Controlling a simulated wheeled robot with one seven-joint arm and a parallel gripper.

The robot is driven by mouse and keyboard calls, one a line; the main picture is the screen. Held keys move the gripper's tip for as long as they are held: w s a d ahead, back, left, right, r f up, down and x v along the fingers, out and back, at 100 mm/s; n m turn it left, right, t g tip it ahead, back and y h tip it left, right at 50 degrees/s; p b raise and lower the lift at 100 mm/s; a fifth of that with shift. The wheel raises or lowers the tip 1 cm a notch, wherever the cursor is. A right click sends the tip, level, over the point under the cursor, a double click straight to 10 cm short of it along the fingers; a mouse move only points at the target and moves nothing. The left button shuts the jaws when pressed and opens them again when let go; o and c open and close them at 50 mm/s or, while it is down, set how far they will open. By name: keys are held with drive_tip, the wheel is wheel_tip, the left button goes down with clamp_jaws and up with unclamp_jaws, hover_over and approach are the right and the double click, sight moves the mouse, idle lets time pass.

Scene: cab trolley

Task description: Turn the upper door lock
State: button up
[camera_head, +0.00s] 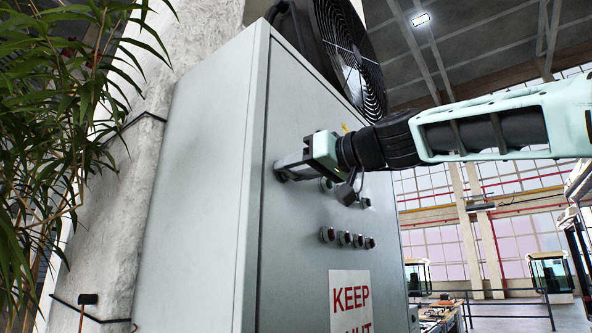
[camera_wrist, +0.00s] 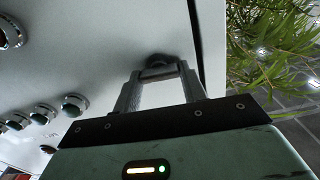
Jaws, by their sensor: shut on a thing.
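The upper door lock (camera_wrist: 158,62) is a small dark round piece near the cabinet door's edge in the wrist view. My gripper (camera_wrist: 158,72) has its two grey fingers closed around it from both sides. In the head view my gripper (camera_head: 283,171) reaches in from the right and its fingertips meet the door (camera_head: 300,245) near its left edge. How far the lock is turned cannot be told.
Several round knobs (camera_head: 344,238) stick out of the door below and right of my gripper. A red KEEP OUT sign (camera_head: 350,299) is lower down. A black fan (camera_head: 348,52) sits behind the cabinet. A leafy plant (camera_head: 50,120) stands at the left.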

drive_tip(key=m, duration=0.4)
drive_tip(key=shift+d+b, duration=0.1)
drive_tip(key=shift+b, duration=0.25)
drive_tip(key=shift+w+d+f+m+p, duration=0.1)
drive_tip(key=shift+m+p, duration=0.15)
drive_tip(key=shift+m, duration=2.95)
drive_tip(key=shift+w+f+m+p, duration=0.1)
drive_tip(key=shift+m+p, duration=0.1)
drive_tip(key=shift+m, duration=3)
drive_tip(key=o, duration=1)
